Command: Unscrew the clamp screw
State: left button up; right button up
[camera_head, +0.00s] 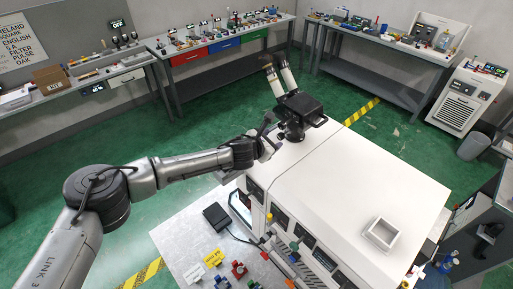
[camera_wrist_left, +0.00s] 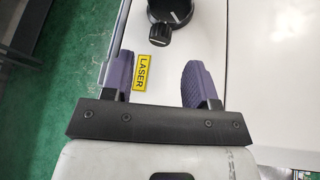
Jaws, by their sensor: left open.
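A black ribbed knob with a white mark, which looks like the clamp screw (camera_wrist_left: 167,32), shows at the top of the left wrist view. It sits at the foot of a round black part on the white machine top. My left gripper (camera_wrist_left: 160,75) is open, its two purple pads apart with nothing between them. The knob lies ahead of the fingertips, roughly in line with the gap, and is not touched. In the head view my left gripper (camera_head: 269,146) is at the machine's corner, beside the black microscope-like instrument (camera_head: 298,105). The knob is hard to make out there. My right gripper is not in view.
A yellow LASER label (camera_wrist_left: 160,35) is on the white machine (camera_head: 350,175) beside the knob. A white square tray (camera_head: 381,234) is on the machine top. Small coloured parts lie on the grey table (camera_head: 180,240) in front. The machine top between is clear.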

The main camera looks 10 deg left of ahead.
pick_arm(q)
jog(key=b+v, duration=0.1)
jog(key=v, duration=0.7)
jog(key=shift+b, duration=0.35)
jog(key=shift+s, duration=0.1)
